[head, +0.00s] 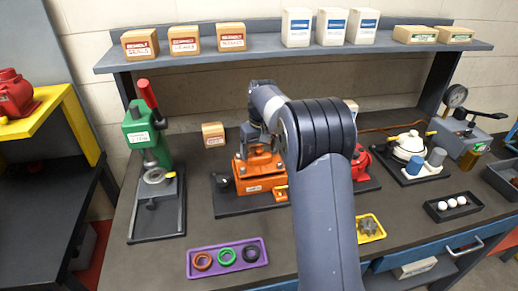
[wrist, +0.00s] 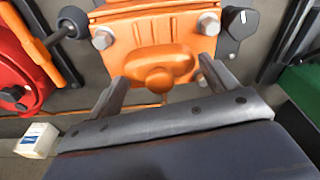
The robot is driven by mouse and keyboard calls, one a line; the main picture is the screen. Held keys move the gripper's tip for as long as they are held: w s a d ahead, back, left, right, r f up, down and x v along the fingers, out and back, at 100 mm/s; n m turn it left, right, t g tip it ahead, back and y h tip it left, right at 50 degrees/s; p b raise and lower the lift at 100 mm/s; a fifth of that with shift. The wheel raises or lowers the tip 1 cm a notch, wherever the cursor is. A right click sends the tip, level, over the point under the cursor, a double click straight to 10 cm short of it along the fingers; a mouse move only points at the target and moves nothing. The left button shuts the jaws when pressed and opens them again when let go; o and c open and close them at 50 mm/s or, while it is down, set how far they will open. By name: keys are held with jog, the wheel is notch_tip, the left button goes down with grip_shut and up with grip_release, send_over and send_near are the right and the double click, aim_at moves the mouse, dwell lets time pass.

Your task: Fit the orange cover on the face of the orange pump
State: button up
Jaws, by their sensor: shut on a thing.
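The orange pump (head: 262,185) stands on a dark base plate in the middle of the bench. In the wrist view an orange plate with a rounded knob, which I take to be the orange cover (wrist: 150,33), fills the top middle. My gripper (wrist: 163,72) is shut on the cover's knob, one finger at each side. In the head view my arm hides part of the pump.
A red pump (head: 360,160) stands close on the right. A green press (head: 147,135) stands left. A purple tray with rings (head: 228,272), a yellow tray (head: 378,236) and a black tray with white balls (head: 430,213) lie nearer. A shelf with boxes (head: 280,48) runs behind.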

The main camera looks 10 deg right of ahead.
jog(key=shift+f+b, duration=0.45)
jog(key=shift+f, duration=0.45)
jog(key=o, duration=1.8)
jog(key=shift+o, duration=0.9)
jog(key=shift+f, duration=0.15)
notch_tip(320, 180, up, 6)
jog(key=p, duration=0.5)
jog(key=shift+r+p, duration=0.2)
jog(key=shift+p, duration=0.1)
jog(key=shift+f, duration=0.1)
notch_tip(320, 180, up, 11)
jog(key=s+b, duration=0.1)
jog(key=shift+s, duration=0.15)
